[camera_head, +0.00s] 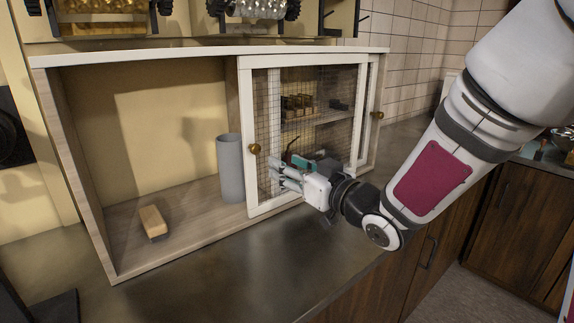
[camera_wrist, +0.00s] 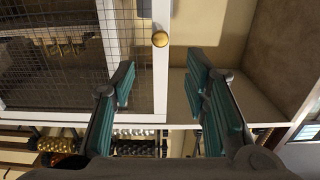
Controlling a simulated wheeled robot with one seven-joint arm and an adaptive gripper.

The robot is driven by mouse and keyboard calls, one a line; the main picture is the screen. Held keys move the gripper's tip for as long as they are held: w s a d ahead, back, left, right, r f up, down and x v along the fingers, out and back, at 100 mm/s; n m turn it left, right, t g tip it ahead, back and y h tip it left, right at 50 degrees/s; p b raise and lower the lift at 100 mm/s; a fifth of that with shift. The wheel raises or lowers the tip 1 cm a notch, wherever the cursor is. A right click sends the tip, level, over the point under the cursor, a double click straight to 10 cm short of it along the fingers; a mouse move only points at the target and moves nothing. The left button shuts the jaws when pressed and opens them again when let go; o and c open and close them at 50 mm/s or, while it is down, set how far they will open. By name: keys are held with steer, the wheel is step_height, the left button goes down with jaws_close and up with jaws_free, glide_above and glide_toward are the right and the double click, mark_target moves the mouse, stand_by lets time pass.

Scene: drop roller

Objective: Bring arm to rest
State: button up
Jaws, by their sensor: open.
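My gripper (camera_head: 277,178) is in front of the cabinet's mesh sliding door, pointing left toward the open side, with nothing between its fingers. In the wrist view its green-padded fingers (camera_wrist: 164,95) are spread wide apart. The white-framed mesh door (camera_head: 248,128) covers the cabinet's right part. Its brass knob (camera_head: 255,149) is up and left of the gripper and apart from it; the knob also shows in the wrist view (camera_wrist: 160,39). My arm reaches in from the right.
In the cabinet's (camera_head: 75,150) open left part, a grey cylinder (camera_head: 231,168) stands upright by the door's edge and a wooden block (camera_head: 153,222) lies on the floor. The dark counter (camera_head: 215,270) is clear in front. Racks (camera_head: 105,18) sit above.

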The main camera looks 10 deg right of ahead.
steer(key=shift+d, duration=0.1)
steer(key=s+d+r+m+g+h+p, duration=0.4)
steer(key=s+d+h+p, duration=0.1)
steer(key=s+d+h, duration=0.5)
steer(key=s+d+r+m+g+p, duration=0.1)
steer(key=s+g+p, duration=0.3)
steer(key=s, duration=2.2)
steer(key=m+g, duration=0.1)
steer(key=g, duration=0.2)
steer(key=shift+s+r+y, duration=0.15)
steer(key=shift+y, duration=0.25)
steer(key=shift+d, duration=0.1)
